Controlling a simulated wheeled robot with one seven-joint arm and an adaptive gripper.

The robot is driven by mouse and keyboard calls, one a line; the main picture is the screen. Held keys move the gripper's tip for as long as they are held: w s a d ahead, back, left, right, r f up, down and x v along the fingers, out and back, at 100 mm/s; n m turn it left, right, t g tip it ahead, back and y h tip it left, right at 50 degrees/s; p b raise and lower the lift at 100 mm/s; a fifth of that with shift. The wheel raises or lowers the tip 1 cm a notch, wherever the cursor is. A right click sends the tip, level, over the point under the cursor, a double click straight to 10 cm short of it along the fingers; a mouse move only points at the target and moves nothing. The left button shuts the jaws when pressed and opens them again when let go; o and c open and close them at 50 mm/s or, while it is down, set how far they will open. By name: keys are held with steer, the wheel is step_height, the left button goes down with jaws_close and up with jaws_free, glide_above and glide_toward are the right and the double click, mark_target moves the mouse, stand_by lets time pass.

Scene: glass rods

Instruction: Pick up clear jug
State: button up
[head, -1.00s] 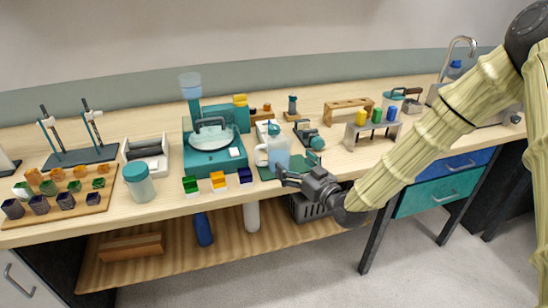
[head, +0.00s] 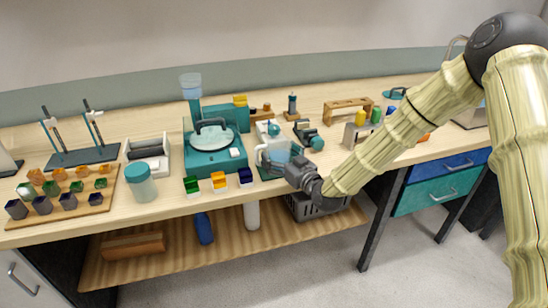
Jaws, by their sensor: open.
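The clear jug (head: 278,151) stands upright on the bench near the front edge, right of the teal machine. It looks pale bluish, with a white handle (head: 260,155) on its left side. My gripper (head: 280,169) is open and reaches in from the right, at the jug's lower front. Its fingers overlap the jug's lower part in the picture, and I cannot tell whether they touch it. The jug's base is mostly hidden by my gripper.
The teal machine (head: 213,161) stands close left of the jug. Small green, yellow and dark blue blocks (head: 218,181) line the front edge. A teal-black device (head: 308,135) sits behind my gripper. A lidded jar (head: 140,183) stands farther left.

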mark_target(286, 150)
steer(key=c, duration=1.3)
steer(key=shift+o, duration=0.2)
steer(key=shift+r+b, duration=0.4)
steer(key=shift+r, duration=1.05)
steer(key=shift+s+r, duration=0.15)
steer(key=shift+r, duration=0.2)
steer(key=s+d+b, duration=0.1)
steer(key=s+d, duration=0.1)
steer(key=s, duration=0.5)
steer(key=s+d+r+b, duration=0.1)
steer(key=s+d, duration=0.1)
steer(key=s, duration=0.6)
steer(key=shift+d+r, duration=0.2)
steer(key=shift+d, duration=0.2)
